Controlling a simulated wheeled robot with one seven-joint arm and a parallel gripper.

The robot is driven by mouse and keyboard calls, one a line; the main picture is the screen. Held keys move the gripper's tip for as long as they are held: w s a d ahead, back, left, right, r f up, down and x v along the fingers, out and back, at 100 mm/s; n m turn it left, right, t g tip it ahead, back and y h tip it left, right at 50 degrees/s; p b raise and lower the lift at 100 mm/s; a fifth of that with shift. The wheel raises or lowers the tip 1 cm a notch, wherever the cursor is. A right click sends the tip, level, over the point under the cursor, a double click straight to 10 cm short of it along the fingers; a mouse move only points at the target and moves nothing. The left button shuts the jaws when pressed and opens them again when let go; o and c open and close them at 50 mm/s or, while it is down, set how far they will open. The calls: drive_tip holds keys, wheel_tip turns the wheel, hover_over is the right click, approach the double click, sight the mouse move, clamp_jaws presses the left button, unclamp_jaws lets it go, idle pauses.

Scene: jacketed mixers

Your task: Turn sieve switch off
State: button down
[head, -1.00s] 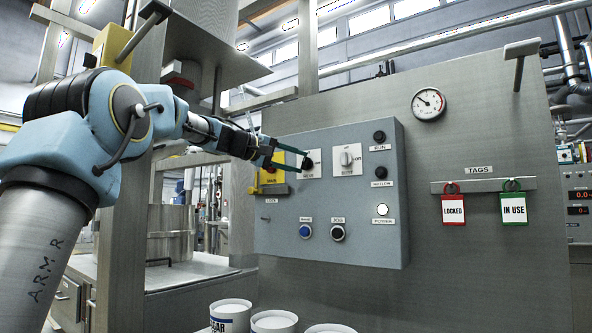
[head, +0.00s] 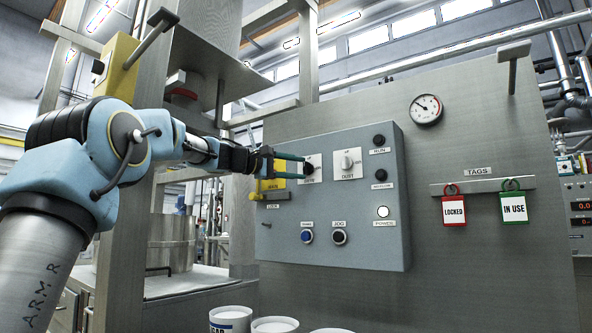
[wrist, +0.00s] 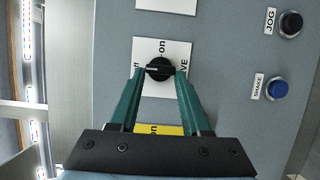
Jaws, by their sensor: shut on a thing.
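The sieve switch is a black rotary knob (wrist: 158,69) on a white plate marked "on" in the wrist view, its label partly hidden by my fingers. In the head view the sieve switch (head: 309,169) is on the grey control panel (head: 270,215), left of a second knob on a white plate (head: 348,161). My gripper (head: 302,167) reaches it from the left. Its green fingertips are shut on the black knob, one on each side, as the wrist view also shows (wrist: 159,74). The knob's light mark lies across the wrist picture, toward the partly hidden left-hand lettering.
A yellow plate (head: 275,184) sits behind my gripper. Blue (head: 307,236) and black (head: 339,236) buttons are below. LOCKED (head: 454,210) and IN USE (head: 514,207) tags hang on a rail at right. White tubs (head: 231,319) stand in front.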

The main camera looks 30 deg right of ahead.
drive_tip(key=shift+c, duration=1.8)
unclamp_jaws()
drive_tip(key=shift+a, duration=0.1)
drive_tip(key=s+a+b, duration=0.1)
drive_tip(key=a+b, duration=0.2)
drive_tip(key=a, duration=0.7)
drive_tip(key=shift+a, duration=0.3)
drive_tip(key=shift+s+f, duration=0.1)
